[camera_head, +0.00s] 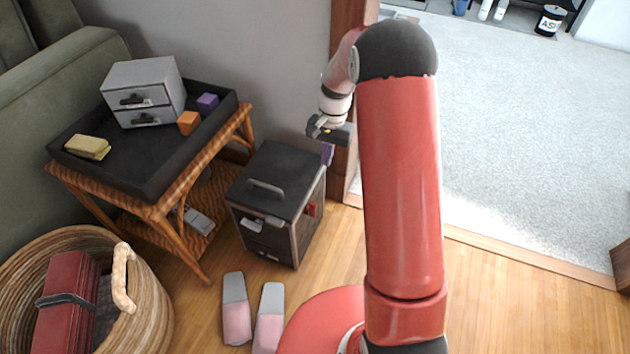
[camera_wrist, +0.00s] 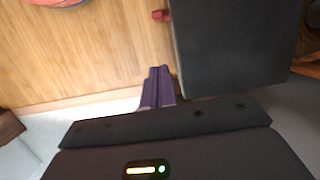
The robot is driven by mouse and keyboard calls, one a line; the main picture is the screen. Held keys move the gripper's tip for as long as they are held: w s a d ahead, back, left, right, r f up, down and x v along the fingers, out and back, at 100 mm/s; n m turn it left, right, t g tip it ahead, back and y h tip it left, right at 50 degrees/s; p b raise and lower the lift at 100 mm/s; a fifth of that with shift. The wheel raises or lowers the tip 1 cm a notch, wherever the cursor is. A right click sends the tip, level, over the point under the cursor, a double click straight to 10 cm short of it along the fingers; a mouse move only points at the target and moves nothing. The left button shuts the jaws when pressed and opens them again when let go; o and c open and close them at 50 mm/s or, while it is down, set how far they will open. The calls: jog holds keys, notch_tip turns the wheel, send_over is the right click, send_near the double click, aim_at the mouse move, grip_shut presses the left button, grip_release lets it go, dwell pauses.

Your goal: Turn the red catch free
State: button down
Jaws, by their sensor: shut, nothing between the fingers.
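The red catch (camera_head: 312,208) is on the right side of a dark-topped cabinet (camera_head: 272,183) that stands on the floor. In the wrist view the catch (camera_wrist: 160,15) juts out past the edge of the cabinet's dark top (camera_wrist: 230,45). My gripper (camera_head: 327,155) has purple fingers and is near the cabinet's back right corner, apart from the catch. In the wrist view the fingers (camera_wrist: 158,80) are together and empty, close beside the cabinet's edge. Whether they touch the cabinet I cannot tell.
A wicker table (camera_head: 165,212) with a black tray stands left of the cabinet. A wicker basket (camera_head: 150,300) is at the lower left. A pair of slippers (camera_head: 237,310) lies in front of the cabinet. A wooden door frame (camera_head: 345,60) rises behind my arm.

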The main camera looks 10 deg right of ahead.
aim_at(311, 209)
jog(key=shift+w+d+f, duration=0.15)
jog(key=shift+w+f, duration=0.5)
jog(key=shift+f, duration=0.15)
jog(key=s+a+f, duration=0.3)
jog(key=s+f, duration=0.2)
jog(key=f, duration=0.4)
jog(key=shift+s+a+f+b, duration=0.15)
jog(key=shift+a+f+b, duration=0.15)
jog(key=shift+a+b, duration=0.1)
jog(key=shift+a, duration=0.1)
jog(key=shift+s+b, duration=0.1)
jog(key=shift+b, duration=0.2)
